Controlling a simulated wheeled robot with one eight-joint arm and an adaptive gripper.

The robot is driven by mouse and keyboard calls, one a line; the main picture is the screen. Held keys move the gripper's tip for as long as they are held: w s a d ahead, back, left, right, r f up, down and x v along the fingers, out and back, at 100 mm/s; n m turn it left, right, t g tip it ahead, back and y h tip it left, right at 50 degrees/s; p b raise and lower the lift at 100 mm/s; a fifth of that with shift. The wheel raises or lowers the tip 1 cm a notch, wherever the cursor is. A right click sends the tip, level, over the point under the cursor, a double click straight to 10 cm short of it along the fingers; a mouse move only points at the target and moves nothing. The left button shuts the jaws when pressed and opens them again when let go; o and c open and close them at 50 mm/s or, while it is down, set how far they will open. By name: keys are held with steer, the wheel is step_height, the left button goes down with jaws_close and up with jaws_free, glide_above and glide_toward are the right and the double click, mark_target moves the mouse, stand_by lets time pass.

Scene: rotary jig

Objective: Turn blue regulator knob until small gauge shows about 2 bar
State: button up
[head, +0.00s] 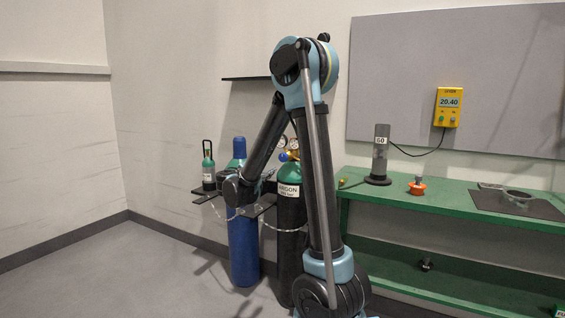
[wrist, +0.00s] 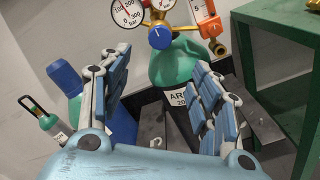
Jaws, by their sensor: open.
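The blue regulator knob (wrist: 160,37) faces me in the wrist view, with a pale mark on its face. It also shows in the head view (head: 283,157). One gauge (wrist: 130,12), marked up to 300 bar, is at its upper left. The other gauge (wrist: 160,4) is above the knob, cut by the top edge; its reading cannot be told. My gripper (wrist: 160,60) is open and empty, its two fingers spread left and right below the knob in the picture, apparently not touching it. In the head view my gripper (head: 240,190) is beside the cylinders.
The regulator sits on the green-topped argon cylinder (head: 289,190). A blue cylinder (head: 243,245) and a small green-topped bottle (head: 208,170) on a shelf are to its left. A red-orange flowmeter (wrist: 206,17) is right of the knob. A green bench (head: 450,205) stands at right.

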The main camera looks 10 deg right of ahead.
mark_target(283, 158)
steer(key=x, duration=1.6)
steer(key=shift+c, duration=0.4)
steer(key=c, duration=0.9)
steer(key=shift+d, duration=0.15)
steer(key=shift+c, duration=0.3)
